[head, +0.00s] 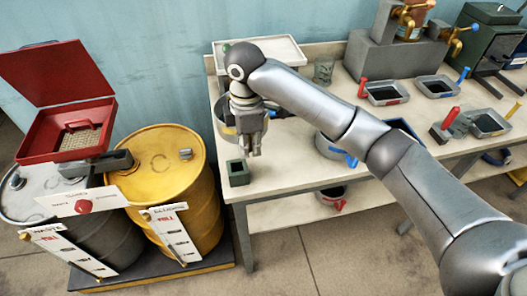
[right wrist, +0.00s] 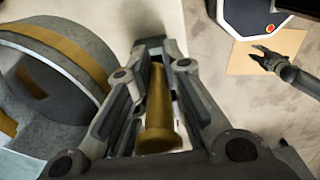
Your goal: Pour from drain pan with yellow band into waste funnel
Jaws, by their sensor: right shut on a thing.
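The drain pan with the yellow band (head: 229,130) stands at the left end of the workbench, partly hidden behind my right gripper (head: 252,150). In the right wrist view the grey pan with its yellow band (right wrist: 68,45) fills the left side. There my right gripper (right wrist: 160,50) is shut on the pan's yellow handle (right wrist: 159,115), beside the pan wall. The waste funnel (head: 62,134) is a red box with a mesh inside and its red lid raised, on the grey drum at the left. My left gripper (right wrist: 264,58) shows small in the right wrist view, its fingers apart and empty.
A yellow drum (head: 172,165) stands between the grey drum (head: 85,225) and the workbench (head: 290,175). Another pan (head: 328,147) and several trays stand farther right, partly behind my arm.

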